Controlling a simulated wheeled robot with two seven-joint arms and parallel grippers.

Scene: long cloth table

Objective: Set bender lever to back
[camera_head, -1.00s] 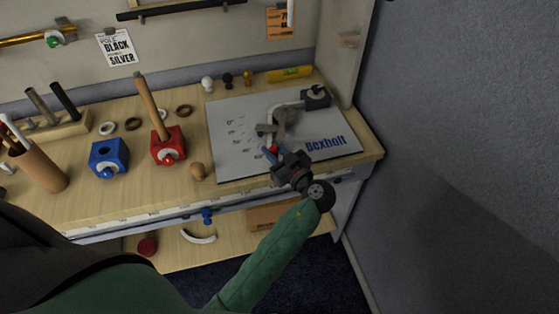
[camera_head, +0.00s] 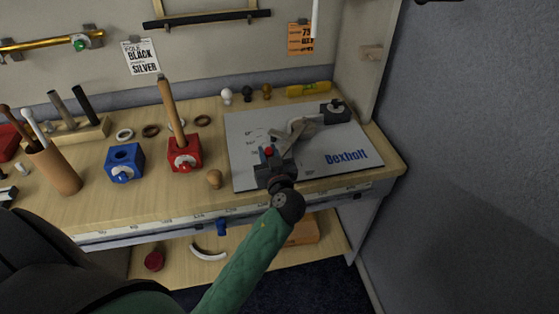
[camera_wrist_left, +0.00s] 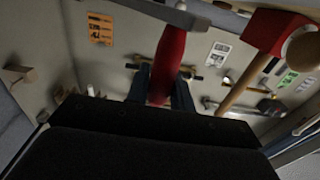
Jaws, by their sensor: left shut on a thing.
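The lever's red grip (camera_head: 268,152) shows as a small red end at my left gripper (camera_head: 270,162). In the left wrist view the red grip (camera_wrist_left: 168,65) stands between my two dark blue fingers, which are shut on it. The gripper hides the lower part of the grip in the head view. My right gripper is out of view.
Left of the board (camera_head: 240,170) stand a red block (camera_head: 184,155) with a wooden rod, a blue block (camera_head: 124,163) and a wooden knob (camera_head: 214,179). A yellow level (camera_head: 309,89) lies behind the board. A side panel (camera_head: 365,60) rises at the right.

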